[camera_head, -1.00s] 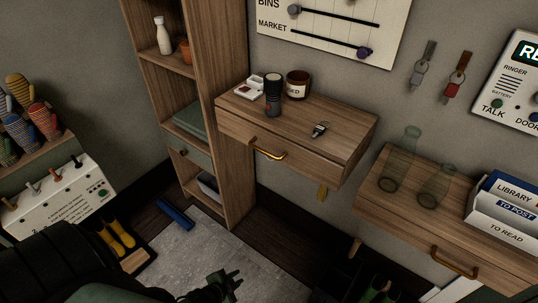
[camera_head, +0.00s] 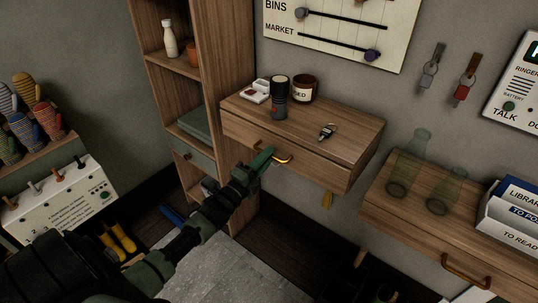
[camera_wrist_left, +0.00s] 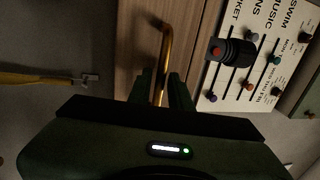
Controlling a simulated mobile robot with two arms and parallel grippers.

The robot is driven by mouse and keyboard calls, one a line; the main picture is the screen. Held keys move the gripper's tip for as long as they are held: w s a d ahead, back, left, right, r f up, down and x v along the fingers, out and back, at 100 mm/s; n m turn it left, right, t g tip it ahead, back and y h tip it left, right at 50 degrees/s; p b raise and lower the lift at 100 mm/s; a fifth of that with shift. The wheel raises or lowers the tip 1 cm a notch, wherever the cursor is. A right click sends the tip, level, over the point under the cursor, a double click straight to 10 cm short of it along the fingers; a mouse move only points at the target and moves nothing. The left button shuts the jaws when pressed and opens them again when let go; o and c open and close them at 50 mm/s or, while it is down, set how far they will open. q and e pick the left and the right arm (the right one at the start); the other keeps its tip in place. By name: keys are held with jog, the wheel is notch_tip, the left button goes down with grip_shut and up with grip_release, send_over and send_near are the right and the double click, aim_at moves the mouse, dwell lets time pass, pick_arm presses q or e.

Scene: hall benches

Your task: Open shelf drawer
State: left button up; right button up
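The wooden wall shelf (camera_head: 350,133) has one drawer with a wooden front (camera_head: 315,172) and a curved brass handle (camera_head: 284,159). The drawer front sits flush, so the drawer looks closed. My left gripper (camera_head: 264,157) reaches up from the lower left and is at the handle, covering part of it. My right gripper is out of view.
A black flashlight (camera_head: 279,100), a labelled jar (camera_head: 304,88), a white tray (camera_head: 257,92) and keys (camera_head: 327,131) stand on the shelf top. A tall bookcase (camera_head: 230,100) stands close on the left. A second shelf (camera_head: 430,220) with glass bottles is on the right.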

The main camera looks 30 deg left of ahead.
pick_arm(q)
jog(key=shift+w+r, duration=0.1)
jog(key=shift+w, duration=0.5)
grip_shut()
dwell(1.1)
